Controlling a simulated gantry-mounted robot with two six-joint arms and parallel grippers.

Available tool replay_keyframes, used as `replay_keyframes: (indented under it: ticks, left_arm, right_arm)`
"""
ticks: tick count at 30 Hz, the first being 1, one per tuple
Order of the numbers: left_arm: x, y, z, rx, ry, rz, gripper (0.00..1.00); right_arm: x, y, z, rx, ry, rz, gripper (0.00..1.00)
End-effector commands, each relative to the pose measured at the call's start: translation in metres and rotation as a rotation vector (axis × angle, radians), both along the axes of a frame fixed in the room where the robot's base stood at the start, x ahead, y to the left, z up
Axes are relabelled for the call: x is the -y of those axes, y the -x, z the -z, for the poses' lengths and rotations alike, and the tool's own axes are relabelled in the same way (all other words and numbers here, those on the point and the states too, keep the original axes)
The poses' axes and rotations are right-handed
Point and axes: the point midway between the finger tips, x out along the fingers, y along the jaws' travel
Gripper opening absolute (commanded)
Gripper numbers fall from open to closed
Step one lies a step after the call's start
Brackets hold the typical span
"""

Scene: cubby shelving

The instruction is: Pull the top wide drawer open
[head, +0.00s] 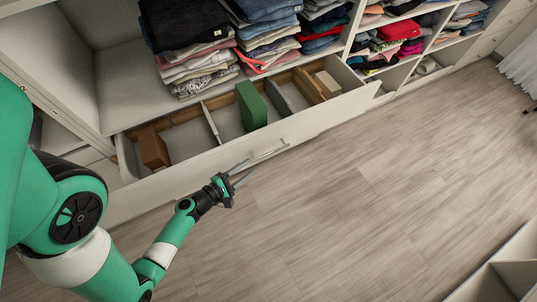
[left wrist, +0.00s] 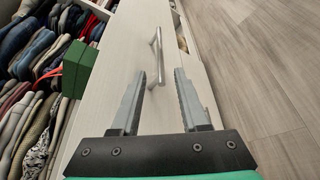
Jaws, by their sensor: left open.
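The wide drawer (head: 215,158) beneath the folded clothes stands pulled out, with its white front panel and open inside showing in the head view. Its silver bar handle (head: 268,152) is on the front face and also shows in the left wrist view (left wrist: 155,45). My left gripper (head: 243,173) is open and empty, just in front of the drawer near the handle. In the left wrist view its two fingers (left wrist: 160,72) lie on either side of the handle's near end; I cannot tell whether they touch it. My right gripper is not in view.
The drawer holds a green box (head: 251,105), a brown box (head: 153,147) and dividers. Stacks of folded clothes (head: 205,65) sit on the shelf above. Bare wooden floor (head: 380,190) lies in front. A white cubby edge (head: 490,280) is at the lower right.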

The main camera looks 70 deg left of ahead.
Motion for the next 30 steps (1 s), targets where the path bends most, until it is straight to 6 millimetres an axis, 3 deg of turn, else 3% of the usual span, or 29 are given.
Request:
replay_keyframes:
  ticks: [15, 26, 30]
  left_arm:
    - [-0.040, -0.088, 0.024, 0.002, -0.002, 0.002, 0.45]
    - [-0.045, -0.097, 0.026, 0.001, -0.001, 0.000, 0.45]
    - [-0.045, -0.096, 0.026, 0.001, -0.001, 0.000, 0.23]
  right_arm:
    - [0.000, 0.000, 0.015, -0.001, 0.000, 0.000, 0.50]
    - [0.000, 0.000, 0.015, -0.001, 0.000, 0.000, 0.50]
    - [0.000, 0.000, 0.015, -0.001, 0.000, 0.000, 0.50]
